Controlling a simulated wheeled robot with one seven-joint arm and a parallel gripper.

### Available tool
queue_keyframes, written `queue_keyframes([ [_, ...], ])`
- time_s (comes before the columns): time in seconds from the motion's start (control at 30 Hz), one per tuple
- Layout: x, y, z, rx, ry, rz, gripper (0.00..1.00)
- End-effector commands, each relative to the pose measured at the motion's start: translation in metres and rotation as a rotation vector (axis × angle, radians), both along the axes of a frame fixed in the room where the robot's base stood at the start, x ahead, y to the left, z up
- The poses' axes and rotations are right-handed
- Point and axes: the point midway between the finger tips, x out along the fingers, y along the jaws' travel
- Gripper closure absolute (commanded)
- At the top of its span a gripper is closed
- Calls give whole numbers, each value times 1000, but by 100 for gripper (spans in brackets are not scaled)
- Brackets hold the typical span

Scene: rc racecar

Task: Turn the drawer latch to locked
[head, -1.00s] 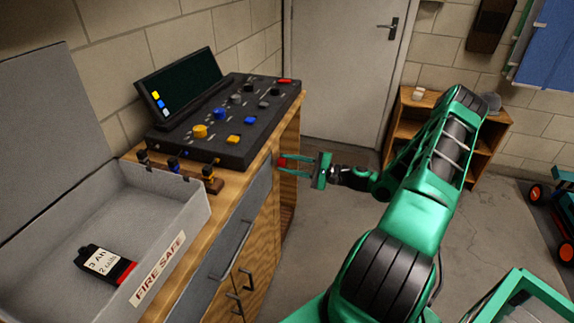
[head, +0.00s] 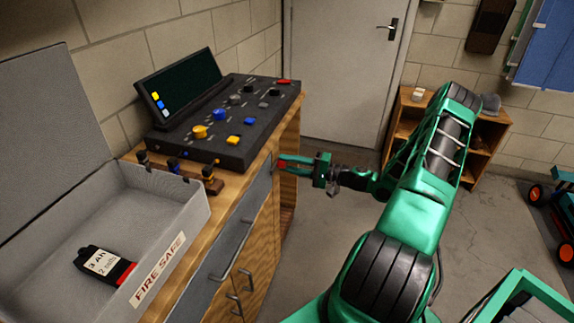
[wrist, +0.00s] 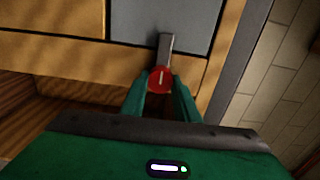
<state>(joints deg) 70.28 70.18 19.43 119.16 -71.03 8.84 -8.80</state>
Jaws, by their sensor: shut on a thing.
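The drawer latch has a round red knob (wrist: 160,79) with a pale line on its face and a grey bar (wrist: 166,45). In the wrist view the bar points up from the knob, overlapping the grey drawer front (wrist: 194,24). My gripper (wrist: 160,93) is shut on the knob, with one green finger on each side. In the head view my gripper (head: 283,162) is at the cabinet's right end, just below the countertop, and the fingers hide most of the latch. The grey drawer front (head: 262,189) looks closed.
On the wooden cabinet stand a black control console (head: 205,150) with colored knobs and an open grey box (head: 190,225) holding a battery (head: 105,265). Drawer and door handles (head: 235,250) stick out below my gripper. A low shelf (head: 400,125) stands behind.

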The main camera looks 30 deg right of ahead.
Motion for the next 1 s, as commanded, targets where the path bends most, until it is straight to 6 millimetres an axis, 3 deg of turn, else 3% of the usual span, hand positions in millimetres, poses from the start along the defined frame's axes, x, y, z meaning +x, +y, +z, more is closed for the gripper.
queue_keyframes([
  [0.4, 0, -3, -3, -11, 0, -7, 94],
  [0.43, 0, -3, -3, -11, 1, -7, 67],
  [0.5, 0, -3, -2, -10, 0, -6, 53],
  [0.83, -2, -2, -1, -7, -1, -2, 53],
  [1.0, -15, -14, -1, -7, -1, -4, 53],
])
